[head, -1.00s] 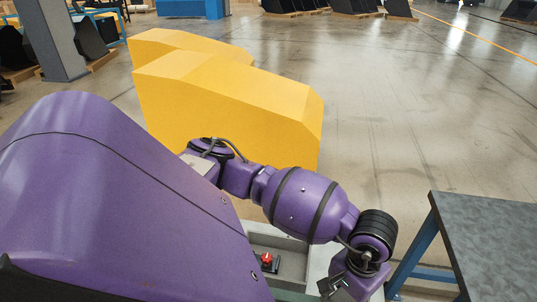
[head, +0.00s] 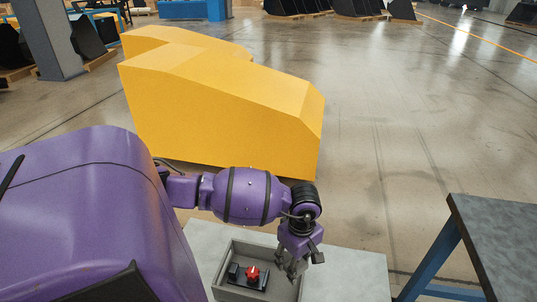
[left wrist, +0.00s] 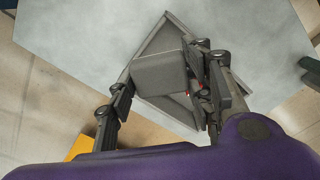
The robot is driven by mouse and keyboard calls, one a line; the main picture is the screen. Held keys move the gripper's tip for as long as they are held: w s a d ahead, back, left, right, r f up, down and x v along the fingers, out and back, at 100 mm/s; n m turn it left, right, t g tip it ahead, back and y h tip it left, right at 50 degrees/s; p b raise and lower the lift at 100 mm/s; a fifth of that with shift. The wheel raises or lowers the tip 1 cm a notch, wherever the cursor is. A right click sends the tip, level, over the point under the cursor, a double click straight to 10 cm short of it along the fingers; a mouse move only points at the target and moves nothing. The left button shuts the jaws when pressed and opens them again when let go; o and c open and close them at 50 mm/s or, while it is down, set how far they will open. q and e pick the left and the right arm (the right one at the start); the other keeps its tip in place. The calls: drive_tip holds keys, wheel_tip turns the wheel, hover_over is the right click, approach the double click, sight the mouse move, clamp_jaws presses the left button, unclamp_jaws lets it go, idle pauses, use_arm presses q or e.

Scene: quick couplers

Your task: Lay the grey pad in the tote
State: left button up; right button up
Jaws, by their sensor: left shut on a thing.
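My left gripper (head: 292,266) hangs over the right part of the grey tote (head: 222,287), pointing down. In the left wrist view the gripper (left wrist: 160,68) is shut on the grey pad (left wrist: 158,76), a small dark grey block with rounded edges. The tote (left wrist: 168,22) shows as a tilted square behind the pad, so the pad is over or within its opening. I cannot tell whether it touches the floor of the tote. In the head view I cannot make the pad out among the fingers. My right gripper is not in view.
A black part with a red knob (head: 252,273) sits in the tote, left of my gripper. The tote stands on a pale grey tabletop (head: 350,280). A dark-topped table (head: 500,235) is at the right. Large yellow blocks (head: 220,100) stand behind.

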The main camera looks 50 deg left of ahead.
use_arm(q)
drive_tip(key=w+a+f+n+b, duration=0.1)
drive_tip(key=a+f+n, duration=0.2)
drive_tip(key=a, duration=0.1)
hover_over(287, 288)
wheel_tip(287, 288, down, 12)
drive_tip(key=shift+s+f+b, duration=0.1)
drive_tip(key=shift+f+b, duration=0.05)
drive_tip(key=shift+b, duration=0.2)
wheel_tip(287, 288, down, 4)
drive_tip(key=shift+f, duration=0.15)
drive_tip(key=shift+f+b, duration=0.15)
drive_tip(key=shift+b, duration=0.2)
drive_tip(key=o, duration=0.9)
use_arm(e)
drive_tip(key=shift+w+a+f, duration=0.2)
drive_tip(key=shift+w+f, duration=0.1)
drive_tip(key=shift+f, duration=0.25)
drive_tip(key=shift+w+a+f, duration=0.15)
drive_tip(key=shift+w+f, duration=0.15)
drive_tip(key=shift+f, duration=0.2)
